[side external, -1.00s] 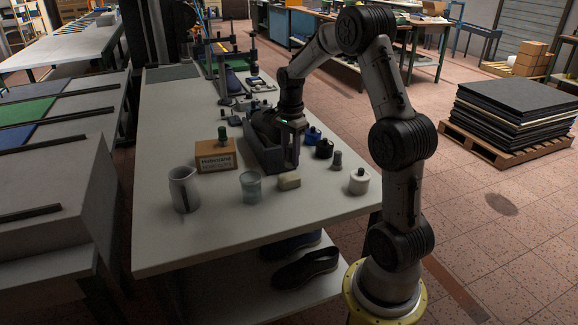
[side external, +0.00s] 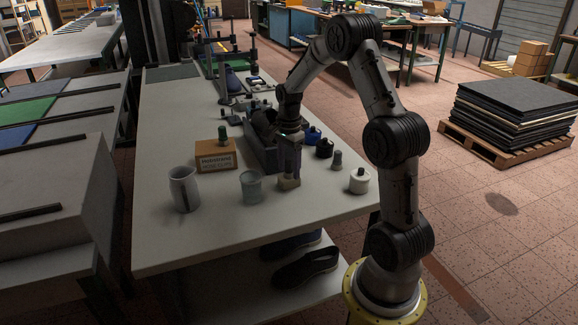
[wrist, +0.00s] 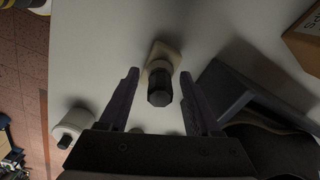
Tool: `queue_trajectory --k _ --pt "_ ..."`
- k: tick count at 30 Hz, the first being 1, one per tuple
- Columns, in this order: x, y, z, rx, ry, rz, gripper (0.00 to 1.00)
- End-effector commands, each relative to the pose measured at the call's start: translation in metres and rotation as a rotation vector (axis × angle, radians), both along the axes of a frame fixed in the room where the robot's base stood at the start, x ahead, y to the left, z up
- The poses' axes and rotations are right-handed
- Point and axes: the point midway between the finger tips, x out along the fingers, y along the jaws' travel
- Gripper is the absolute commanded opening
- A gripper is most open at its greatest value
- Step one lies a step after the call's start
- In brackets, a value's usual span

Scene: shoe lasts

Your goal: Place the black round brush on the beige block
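The beige block (side external: 289,184) lies on the near part of the white table and also shows in the wrist view (wrist: 166,48). In the wrist view the black round brush (wrist: 159,97) appears upright over the block, its dark end towards the camera and a paler part below. It looks to be resting on the block, though the contact is partly hidden. My gripper (wrist: 159,75) is open, one finger on each side of the brush with visible gaps. In the side view my gripper (side external: 289,165) is low above the block, and its fingers mostly hide the brush.
A grey tray (side external: 262,157) with a dark item stands just behind my gripper. A glass cup (side external: 251,187), a pitcher (side external: 184,189) and a cardboard box (side external: 216,156) stand to the left. A white jar (side external: 359,182) and a grey peg (side external: 337,160) stand to the right. The table's front is clear.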

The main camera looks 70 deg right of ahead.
Motion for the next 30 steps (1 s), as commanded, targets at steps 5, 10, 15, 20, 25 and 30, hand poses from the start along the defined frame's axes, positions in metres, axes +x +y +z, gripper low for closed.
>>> queue_trajectory --k 5,10,15,20,25,30 --pt "0.0 0.0 0.0 0.0 0.0 0.0 0.66" --pt "0.0 0.0 0.003 0.0 0.0 0.0 0.66" --pt "0.001 -0.001 0.024 -0.003 -0.004 0.0 0.66" --pt "0.001 -0.001 0.058 -0.004 -0.005 0.0 0.66" --pt "0.001 -0.001 0.091 -0.002 -0.003 0.0 0.66" --pt "0.0 0.0 0.114 -0.001 -0.002 0.0 0.66"
